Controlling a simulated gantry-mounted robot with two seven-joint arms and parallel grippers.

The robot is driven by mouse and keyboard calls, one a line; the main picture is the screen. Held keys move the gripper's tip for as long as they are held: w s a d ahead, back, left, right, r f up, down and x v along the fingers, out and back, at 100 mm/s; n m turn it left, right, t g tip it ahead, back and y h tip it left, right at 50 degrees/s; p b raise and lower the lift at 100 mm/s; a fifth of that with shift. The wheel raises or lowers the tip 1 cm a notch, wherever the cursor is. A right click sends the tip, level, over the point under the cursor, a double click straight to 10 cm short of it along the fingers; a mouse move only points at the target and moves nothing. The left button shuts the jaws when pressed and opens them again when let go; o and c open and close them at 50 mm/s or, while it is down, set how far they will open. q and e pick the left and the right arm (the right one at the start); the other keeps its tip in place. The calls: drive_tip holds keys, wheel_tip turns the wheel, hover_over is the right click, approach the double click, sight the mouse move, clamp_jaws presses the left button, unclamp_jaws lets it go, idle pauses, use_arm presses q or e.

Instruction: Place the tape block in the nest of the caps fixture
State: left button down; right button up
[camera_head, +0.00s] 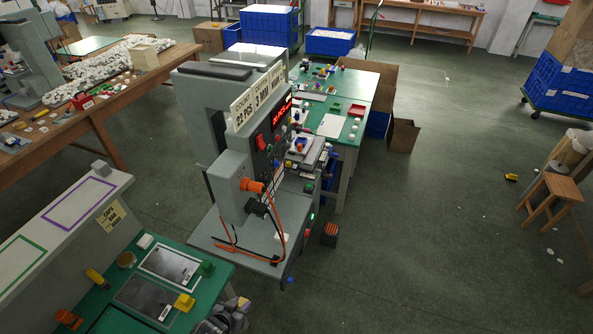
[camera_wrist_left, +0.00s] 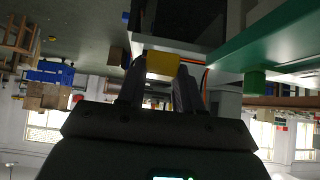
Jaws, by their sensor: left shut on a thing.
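The tape block appears as a yellow block (camera_wrist_left: 161,62) between the fingertips of my left gripper (camera_wrist_left: 160,78) in the left wrist view. That gripper is shut on it. In the head view, my left gripper (camera_head: 236,306) is at the bottom, just right of the green table's edge. The held block is too small there to make out clearly. My right gripper is not in view.
The green table (camera_head: 207,291) at lower left holds two grey plates, a green block (camera_head: 207,268) and a yellow block (camera_head: 184,302). The green block also shows in the wrist view (camera_wrist_left: 254,82). Orange cables (camera_head: 283,222) hang at the printer's front.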

use_arm(q)
drive_tip(key=w+r+n, duration=0.1)
drive_tip(key=w+r, duration=0.2)
drive_tip(key=r, duration=0.6)
drive_tip(key=w+r, duration=0.3)
drive_tip(key=r, duration=0.6)
drive_tip(key=s+a+r+n+y+p, duration=0.1)
drive_tip(key=s+r+p, duration=0.6)
drive_tip(key=r, duration=0.3)
drive_tip(key=s+a+r+n+y+p, duration=0.1)
drive_tip(key=s+r+n+p, duration=0.1)
drive_tip(key=s+r+p, duration=0.4)
wheel_tip(320, 180, up, 5)
drive_tip(key=shift+s+r+t+y+p, duration=0.15)
drive_tip(key=shift+s+t+y+p, duration=0.15)
drive_tip(key=shift+s+y+p, duration=0.15)
drive_tip(key=shift+w, duration=0.15)
drive_tip(key=shift+w+a, duration=0.1)
drive_tip(key=shift+a, duration=0.05)
